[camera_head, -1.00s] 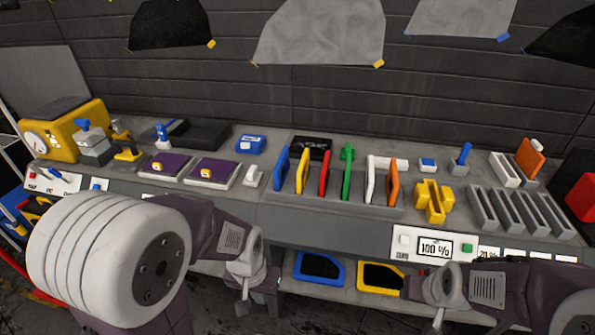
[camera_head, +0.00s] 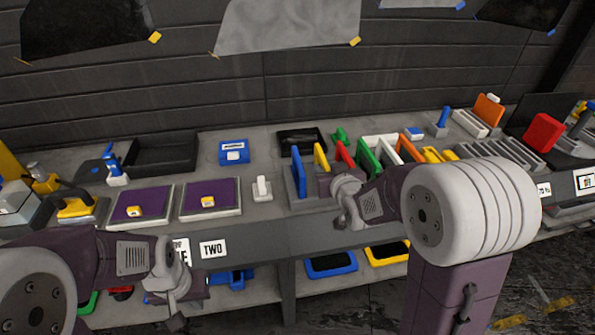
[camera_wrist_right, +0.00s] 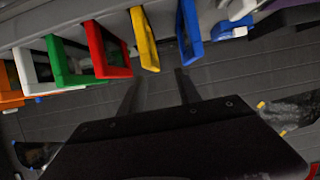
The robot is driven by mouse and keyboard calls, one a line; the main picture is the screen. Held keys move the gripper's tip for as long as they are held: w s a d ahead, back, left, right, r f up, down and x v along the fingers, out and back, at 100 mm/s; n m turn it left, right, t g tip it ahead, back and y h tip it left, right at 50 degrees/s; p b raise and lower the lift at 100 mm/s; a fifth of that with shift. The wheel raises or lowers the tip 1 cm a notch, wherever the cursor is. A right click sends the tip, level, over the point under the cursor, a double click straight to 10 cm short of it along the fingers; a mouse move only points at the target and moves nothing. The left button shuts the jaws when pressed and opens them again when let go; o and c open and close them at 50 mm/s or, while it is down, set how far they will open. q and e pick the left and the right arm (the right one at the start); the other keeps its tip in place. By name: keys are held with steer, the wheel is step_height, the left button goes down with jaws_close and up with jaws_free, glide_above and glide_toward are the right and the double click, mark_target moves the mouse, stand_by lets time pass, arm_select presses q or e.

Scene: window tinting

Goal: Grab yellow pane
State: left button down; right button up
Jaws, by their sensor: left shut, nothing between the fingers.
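The yellow pane (camera_head: 321,156) stands upright in a rack between the blue pane (camera_head: 298,170) and the red pane (camera_head: 344,154). In the right wrist view, the yellow pane (camera_wrist_right: 145,40) lies just ahead of my right gripper (camera_wrist_right: 160,76). Its fingers are apart and empty, with the pane's near end close to the left fingertip; I cannot tell whether they touch. In the head view, my right gripper (camera_head: 322,186) is at the rack's front, and my arm hides part of the rack. My left gripper (camera_head: 176,318) is shut and empty, low in front of the bench.
Green (camera_head: 367,158), white and orange panes stand farther right in the rack. Purple pads (camera_head: 140,207) and a small white-handled tool (camera_head: 262,188) lie to the left. Another yellow-framed piece (camera_head: 387,253) and a blue-framed one (camera_head: 330,264) lie on the lower shelf.

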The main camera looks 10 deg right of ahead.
mark_target(326, 163)
steer(key=w+f, duration=0.1)
steer(key=w+d, duration=0.1)
steer(key=w, duration=0.1)
steer(key=shift+d+f, duration=0.15)
steer(key=shift+f, duration=0.2)
steer(key=shift+w+a, duration=0.25)
steer(key=shift+w, duration=0.1)
steer(key=x, duration=0.1)
steer(key=p+x, duration=0.1)
steer(key=x, duration=0.3)
steer(key=shift+s+d+f, duration=0.1)
steer(key=shift+d+f, duration=0.05)
steer(key=shift+d, duration=0.1)
steer(key=shift+f, duration=0.1)
steer(key=shift+c, duration=1.2)
steer(key=shift+s, duration=0.1)
steer(key=c, duration=0.5)
arm_select(q)
steer(key=shift+s+d+r, duration=0.1)
steer(key=shift+d+r, duration=0.45)
steer(key=shift+r, duration=0.1)
arm_select(e)
jaws_close()
